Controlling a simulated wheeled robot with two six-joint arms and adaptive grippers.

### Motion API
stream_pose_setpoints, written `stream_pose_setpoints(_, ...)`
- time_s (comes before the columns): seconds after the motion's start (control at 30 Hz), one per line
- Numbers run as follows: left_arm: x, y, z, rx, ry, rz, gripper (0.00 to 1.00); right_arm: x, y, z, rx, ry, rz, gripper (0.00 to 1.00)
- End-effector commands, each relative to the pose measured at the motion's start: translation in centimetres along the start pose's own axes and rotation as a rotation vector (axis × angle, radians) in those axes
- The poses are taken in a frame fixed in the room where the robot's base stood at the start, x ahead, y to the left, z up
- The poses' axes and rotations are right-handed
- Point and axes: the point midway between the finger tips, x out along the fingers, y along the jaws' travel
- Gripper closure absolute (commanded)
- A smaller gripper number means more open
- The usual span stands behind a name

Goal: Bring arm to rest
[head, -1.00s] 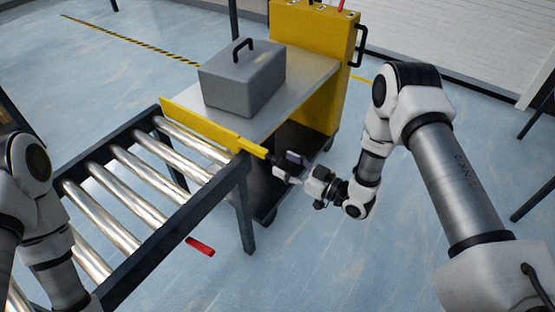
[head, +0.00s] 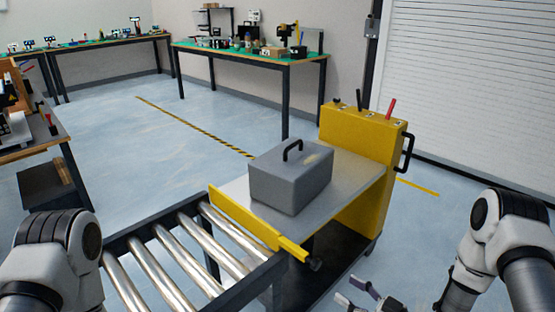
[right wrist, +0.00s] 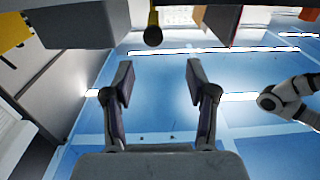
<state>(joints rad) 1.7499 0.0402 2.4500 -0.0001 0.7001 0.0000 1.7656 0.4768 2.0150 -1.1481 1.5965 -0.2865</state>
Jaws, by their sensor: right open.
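My right gripper (head: 358,297) is at the bottom edge of the head view, right of the cart and apart from it. In the right wrist view its two fingers (right wrist: 160,82) are spread with nothing between them. My right arm comes in from the lower right. My left arm shows at the lower left, but its gripper is out of view. A grey toolbox (head: 290,182) with a black handle sits upright on the yellow cart's grey top (head: 345,184).
The yellow cart (head: 360,140) stands at the end of a roller conveyor (head: 150,262). A yellow bar (head: 258,224) with a dark knob lies along the cart's near edge. Workbenches (head: 250,57) stand at the back. Open floor lies left of the cart.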

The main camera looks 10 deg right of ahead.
Motion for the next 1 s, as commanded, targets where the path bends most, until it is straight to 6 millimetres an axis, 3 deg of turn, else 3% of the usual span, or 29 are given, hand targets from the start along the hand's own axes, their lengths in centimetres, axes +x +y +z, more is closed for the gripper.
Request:
stream_pose_setpoints(0.1, 0.0, 0.0, 0.0, 0.0, 0.0, 0.0, 1.0, 1.7, -4.5, 1.3, 0.034, -0.085, -0.061, 0.43)
stream_pose_setpoints(0.2, 0.0, 0.0, 0.0, 0.0, 0.0, 0.0, 1.0, 0.8, -8.3, 6.4, 0.116, -0.391, -0.007, 0.43)
stream_pose_setpoints(0.3, 0.0, 0.0, 0.0, 0.0, 0.0, 0.0, 1.0, -3.2, -10.8, 11.1, 0.208, -0.718, 0.089, 0.43)
stream_pose_setpoints(0.4, 0.0, 0.0, 0.0, 0.0, 0.0, 0.0, 1.0, -8.2, -12.5, 13.8, 0.293, -0.985, 0.2, 0.43)
stream_pose_setpoints(0.57, 0.0, 0.0, 0.0, 0.0, 0.0, 0.0, 1.0, -16.3, -14.4, 15.4, 0.438, -1.316, 0.405, 0.43)
stream_pose_setpoints(0.67, 0.0, 0.0, 0.0, 0.0, 0.0, 0.0, 1.0, -20.9, -15.6, 15.4, 0.565, -1.492, 0.561, 0.43)
stream_pose_setpoints(0.73, -3.6, 0.0, 0.1, 0.0, -0.002, 0.0, 1.0, -20.9, -15.7, 11.8, 0.582, -1.496, 0.565, 0.43)
stream_pose_setpoints(1.0, -12.2, 0.1, 0.0, 0.0, 0.0, 0.0, 1.0, -20.9, -15.6, 3.2, 0.579, -1.492, 0.561, 0.43)
